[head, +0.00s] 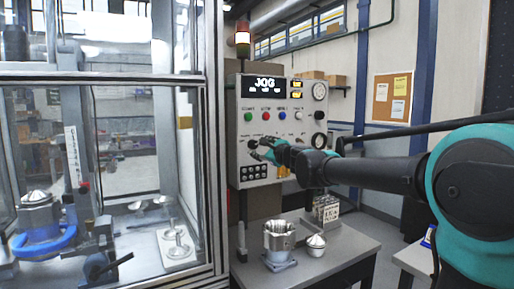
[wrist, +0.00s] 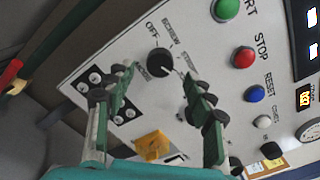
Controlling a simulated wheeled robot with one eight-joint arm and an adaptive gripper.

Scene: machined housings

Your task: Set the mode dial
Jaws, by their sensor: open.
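The mode dial is a black round knob (wrist: 160,62) on the pale control panel (wrist: 90,55), with "OFF" and other small labels around it that are hard to read. In the head view the dial (head: 252,144) sits at the panel's left side. My gripper (wrist: 156,78) is open, its two green fingers with black pads spread to either side of and just below the dial in the wrist view. No contact with the dial is visible. In the head view my gripper (head: 262,150) is close in front of the panel. The panel's display (head: 266,87) reads "JOG".
Green (wrist: 226,8), red (wrist: 243,57) and blue (wrist: 255,93) buttons lie right of the dial. A yellow switch (wrist: 152,145) and a black keypad (wrist: 108,97) are near the fingers. A glazed machine enclosure (head: 212,150) stands left; a table (head: 345,248) with metal parts stands below.

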